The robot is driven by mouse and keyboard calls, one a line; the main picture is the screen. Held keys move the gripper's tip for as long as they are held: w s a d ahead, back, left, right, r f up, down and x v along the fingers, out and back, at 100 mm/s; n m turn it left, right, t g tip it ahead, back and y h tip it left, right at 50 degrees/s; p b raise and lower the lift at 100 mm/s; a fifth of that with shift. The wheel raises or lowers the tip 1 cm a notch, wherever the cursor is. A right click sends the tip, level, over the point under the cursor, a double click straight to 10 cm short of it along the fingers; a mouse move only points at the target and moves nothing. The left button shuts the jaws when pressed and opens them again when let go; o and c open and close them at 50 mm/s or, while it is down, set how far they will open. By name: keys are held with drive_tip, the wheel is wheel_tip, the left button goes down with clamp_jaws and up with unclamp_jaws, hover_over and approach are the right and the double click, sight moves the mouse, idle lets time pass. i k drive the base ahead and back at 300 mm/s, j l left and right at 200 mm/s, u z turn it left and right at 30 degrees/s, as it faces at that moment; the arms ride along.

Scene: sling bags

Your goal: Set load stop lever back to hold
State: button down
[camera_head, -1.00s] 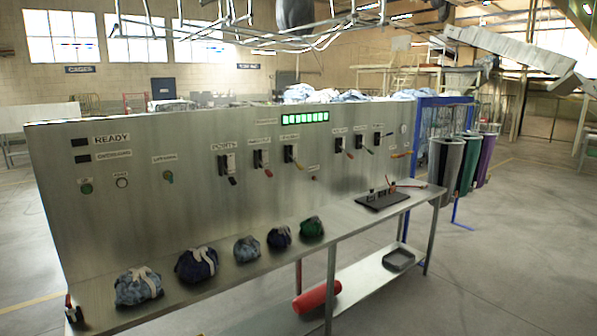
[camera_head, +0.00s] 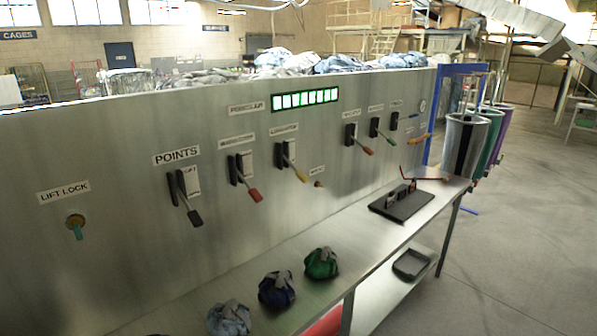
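A steel panel (camera_head: 120,150) carries several levers, all tilted outward and down. The lever under the POINTS label (camera_head: 188,202) has a black handle. Right of it are a red-handled lever (camera_head: 250,185) and a yellow-handled lever (camera_head: 294,168). My gripper is not in view.
A shelf along the panel holds a green bundle (camera_head: 321,263), a navy bundle (camera_head: 277,290), a light blue bundle (camera_head: 229,319) and a black tray (camera_head: 388,209). A LIFT LOCK key switch (camera_head: 75,226) is at left. Bins (camera_head: 465,140) stand at right. The floor (camera_head: 520,260) there is clear.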

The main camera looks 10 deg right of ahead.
sight(301, 177)
drive_tip(key=i+j, duration=0.1)
drive_tip(key=i, duration=0.4)
drive_tip(key=i+j+z, duration=0.1)
drive_tip(key=i, duration=0.45)
